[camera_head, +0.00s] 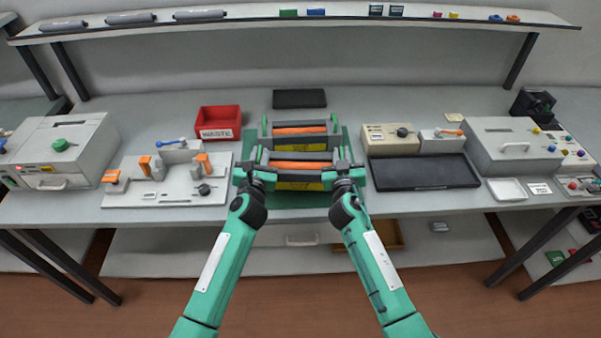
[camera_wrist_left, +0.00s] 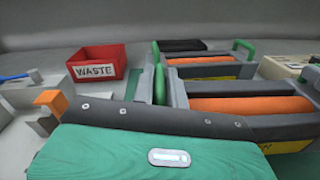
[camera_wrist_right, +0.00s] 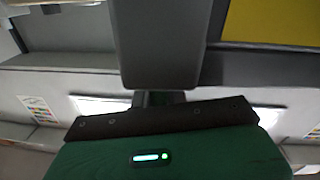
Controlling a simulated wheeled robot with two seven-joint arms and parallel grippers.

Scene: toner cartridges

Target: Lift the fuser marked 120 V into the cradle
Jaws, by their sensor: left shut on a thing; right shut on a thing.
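Two similar fusers with orange rollers are in the middle of the table, one behind the other. The front fuser (camera_head: 299,166) is between my grippers; the rear fuser (camera_head: 300,129) stands just behind it. Both also show in the left wrist view, front (camera_wrist_left: 250,105) and rear (camera_wrist_left: 205,70). My left gripper (camera_head: 250,168) is shut on the front fuser's left end, my right gripper (camera_head: 344,172) on its right end. I cannot read a voltage mark, nor tell whether the front fuser is clear of the mat. A pale fixture with orange clamps (camera_head: 143,190), possibly the cradle, lies left.
A green mat (camera_head: 300,201) lies under the fusers. A red WASTE bin (camera_head: 219,121) stands behind left, a black pad (camera_head: 299,98) behind. A dark tray (camera_head: 424,172) and a beige box (camera_head: 390,138) are close on the right. A shelf (camera_head: 340,15) runs above.

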